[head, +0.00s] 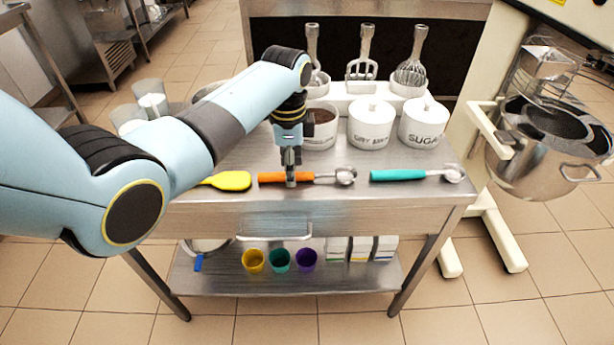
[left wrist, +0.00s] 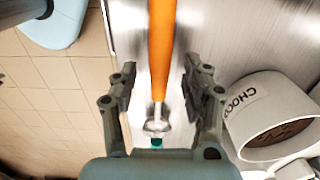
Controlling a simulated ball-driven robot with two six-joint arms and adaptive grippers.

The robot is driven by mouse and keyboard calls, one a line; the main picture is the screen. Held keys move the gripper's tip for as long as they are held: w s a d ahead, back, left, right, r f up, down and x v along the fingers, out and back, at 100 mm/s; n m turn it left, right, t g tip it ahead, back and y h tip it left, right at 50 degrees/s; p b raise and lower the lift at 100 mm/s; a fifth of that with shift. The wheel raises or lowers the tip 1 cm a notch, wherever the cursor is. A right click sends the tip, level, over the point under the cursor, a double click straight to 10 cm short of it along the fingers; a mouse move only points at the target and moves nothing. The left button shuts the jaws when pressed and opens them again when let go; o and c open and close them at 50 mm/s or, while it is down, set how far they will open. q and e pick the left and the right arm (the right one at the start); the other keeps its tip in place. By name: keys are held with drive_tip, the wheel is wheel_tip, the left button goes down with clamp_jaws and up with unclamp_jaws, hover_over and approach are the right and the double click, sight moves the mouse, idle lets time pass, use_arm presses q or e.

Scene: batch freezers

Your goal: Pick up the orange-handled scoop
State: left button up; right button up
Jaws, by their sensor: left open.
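The orange-handled scoop (head: 325,175) lies on the steel table, its orange handle to the left and its metal bowl to the right. In the left wrist view its orange handle (left wrist: 162,45) runs down between my fingers, with the metal part nearer the palm. My left gripper (head: 291,179) points down over the handle; in the left wrist view its two fingers (left wrist: 160,75) are apart, one on each side of the scoop. It holds nothing. Finger contact with the table cannot be told. My right gripper is not in view.
A yellow utensil (head: 230,181) lies left of the scoop, a teal-handled scoop (head: 400,175) right of it. White canisters (head: 368,130) stand behind; one labelled CHOCO (left wrist: 275,110) is near the gripper. The table's front edge (head: 330,198) is close.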

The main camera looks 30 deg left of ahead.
use_arm(q)
drive_tip(key=shift+f, duration=0.85)
clamp_jaws()
drive_tip(key=shift+r, duration=0.1)
